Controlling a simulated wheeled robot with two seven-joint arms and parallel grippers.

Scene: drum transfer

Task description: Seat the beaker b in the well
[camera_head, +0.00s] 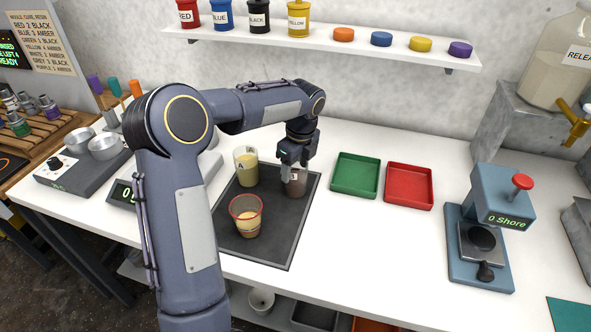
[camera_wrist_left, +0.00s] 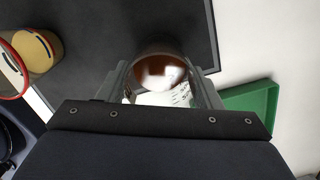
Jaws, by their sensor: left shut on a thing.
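My left gripper (camera_head: 296,166) reaches over the dark mat and is shut on a small brownish beaker (camera_head: 296,184) with a pale letter mark, probably beaker b. In the left wrist view the beaker (camera_wrist_left: 160,72) sits between the two fingers, its inside reddish brown with a bright reflection. It looks upright over the right part of the mat; I cannot tell whether it touches it. A clear beaker marked A (camera_head: 246,172), with pale yellow contents, stands to its left. I cannot make out a well; my left arm hides part of the bench. My right gripper is not in view.
A red-rimmed cup (camera_head: 246,220) stands on the dark mat (camera_head: 270,248). A green tray (camera_head: 355,188) and a red tray (camera_head: 409,202) lie to the right. A scale (camera_head: 124,192) is partly behind my arm. A blue press (camera_head: 480,250) stands far right.

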